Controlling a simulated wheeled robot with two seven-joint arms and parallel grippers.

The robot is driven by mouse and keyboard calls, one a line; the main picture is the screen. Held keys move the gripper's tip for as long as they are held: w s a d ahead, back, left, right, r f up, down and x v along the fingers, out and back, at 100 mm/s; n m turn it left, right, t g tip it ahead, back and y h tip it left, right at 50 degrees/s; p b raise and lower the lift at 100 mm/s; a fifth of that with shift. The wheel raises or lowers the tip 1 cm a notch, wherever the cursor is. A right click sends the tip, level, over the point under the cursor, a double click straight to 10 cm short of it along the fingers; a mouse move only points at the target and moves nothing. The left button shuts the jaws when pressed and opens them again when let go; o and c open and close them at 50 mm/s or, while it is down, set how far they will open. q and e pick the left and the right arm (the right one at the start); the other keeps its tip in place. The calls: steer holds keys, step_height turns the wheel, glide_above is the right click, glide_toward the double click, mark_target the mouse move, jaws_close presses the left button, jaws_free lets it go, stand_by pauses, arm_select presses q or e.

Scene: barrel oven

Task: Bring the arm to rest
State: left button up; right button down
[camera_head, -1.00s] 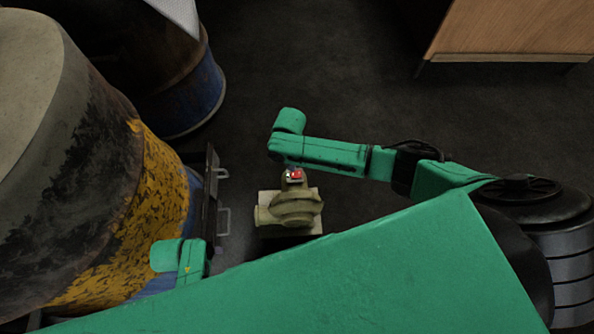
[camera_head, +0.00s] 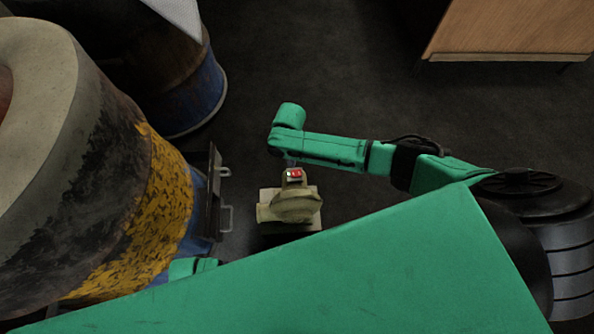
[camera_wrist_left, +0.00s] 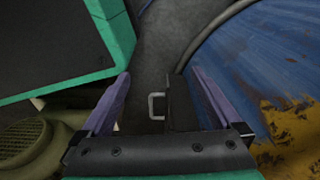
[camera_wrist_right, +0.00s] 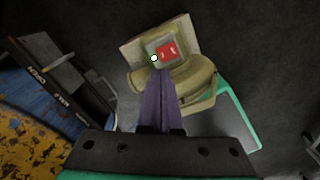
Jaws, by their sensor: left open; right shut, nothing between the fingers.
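My right gripper shows in the right wrist view (camera_wrist_right: 158,72), with its purple fingers shut together and empty. Its tips overlap the olive blower in that view; I cannot tell whether they touch it. In the head view my right arm reaches in from the right above the blower (camera_head: 292,207), and its fingers are not clear there. A red switch (camera_head: 294,173) sits on top of the blower. My left gripper shows in the left wrist view (camera_wrist_left: 160,75), open, with nothing between its fingers. In the head view only a bit of my left arm shows; its gripper is hidden.
The barrel oven (camera_head: 150,215), yellow, blue and blackened, fills the left. Its dark door (camera_head: 214,190) with metal handles stands out towards the blower. Another blue-brown barrel (camera_head: 190,95) is behind. A wooden cabinet (camera_head: 510,30) stands at the back right. The dark floor between is clear.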

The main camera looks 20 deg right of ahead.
stand_by(0.3)
arm_select(q)
steer(key=s+a+r+p, duration=0.2)
steer(key=s+r+p, duration=0.9)
steer(key=p, duration=0.9)
steer(key=shift+a+r+m, duration=0.2)
steer(key=shift+r+m, duration=0.1)
steer(key=shift+r, duration=0.4)
arm_select(e)
steer(key=s+d+f+m, duration=0.1)
steer(key=s+d+m, duration=0.4)
steer(key=s+m, duration=0.3)
steer(key=s+d+f+m, duration=0.1)
steer(key=s+d+m, duration=0.4)
steer(key=s, duration=0.8)
steer(key=s+d+f+m+t, duration=0.1)
steer(key=s+d+m, duration=0.4)
steer(key=s+m, duration=0.5)
steer(key=shift+s+f+m, duration=0.35)
steer(key=shift+s+m, duration=0.05)
steer(key=shift+m, duration=0.5)
